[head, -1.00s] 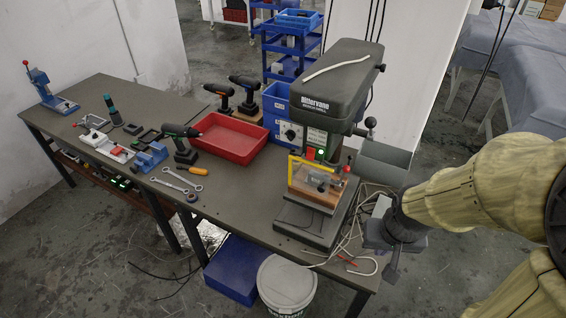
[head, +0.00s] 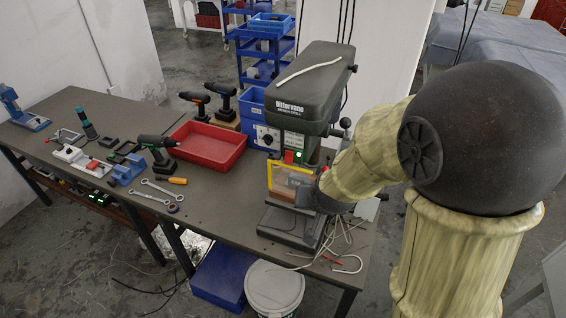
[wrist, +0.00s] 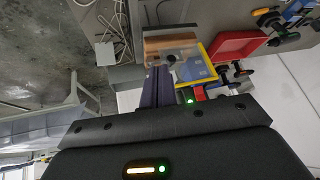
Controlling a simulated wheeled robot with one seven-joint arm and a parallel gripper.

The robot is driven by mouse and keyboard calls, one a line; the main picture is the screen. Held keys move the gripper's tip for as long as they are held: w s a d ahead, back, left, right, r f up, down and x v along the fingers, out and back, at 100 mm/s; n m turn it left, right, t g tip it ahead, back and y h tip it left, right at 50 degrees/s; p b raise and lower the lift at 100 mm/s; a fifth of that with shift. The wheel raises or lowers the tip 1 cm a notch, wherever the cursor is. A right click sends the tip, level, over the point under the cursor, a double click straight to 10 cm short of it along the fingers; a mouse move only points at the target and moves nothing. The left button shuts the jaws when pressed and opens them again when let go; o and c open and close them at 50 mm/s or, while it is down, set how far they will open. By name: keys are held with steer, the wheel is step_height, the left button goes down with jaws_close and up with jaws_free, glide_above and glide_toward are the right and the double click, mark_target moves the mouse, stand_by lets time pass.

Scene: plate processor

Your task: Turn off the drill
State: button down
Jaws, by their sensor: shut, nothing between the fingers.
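The drill is a grey bench drill press (head: 310,85) standing on the table. On its front are a red switch (head: 289,156) and a lit green light (head: 299,155). In the wrist view the red switch (wrist: 199,92) and the green light (wrist: 190,101) show just above the dark edge of my gripper's body. A yellow-framed clear guard (head: 273,177) stands in front of the drill's work area. My gripper (wrist: 158,72) is shut and empty, its dark fingers pointing toward the guard and wooden block. In the head view my arm partly hides the work area, and the fingertips are not clear.
A red tray (head: 205,160), a cordless drill (head: 157,150), wrenches (head: 150,195) and a blue bin (head: 258,125) lie left of the drill press. Loose cables (head: 340,240) lie at its right. A white bucket (head: 274,290) stands on the floor below.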

mark_target(287, 160)
steer(key=w+a+r+m+t+h, duration=0.1)
steer(key=w+a+t+h, duration=0.1)
steer(key=a, duration=0.4)
steer(key=w+a+r+m+t+h, duration=0.1)
steer(key=a+r+m+t+h, duration=0.1)
steer(key=a, duration=0.4)
steer(key=t+h, duration=0.1)
steer(key=t, duration=0.1)
steer(key=shift+w+a+t+h+p, duration=0.3)
steer(key=shift+w+a+h, duration=0.05)
steer(key=shift+h, duration=0.05)
steer(key=shift+w, duration=0.1)
steer(key=p+x, duration=0.4)
steer(key=x, duration=1)
steer(key=shift+f, duration=0.1)
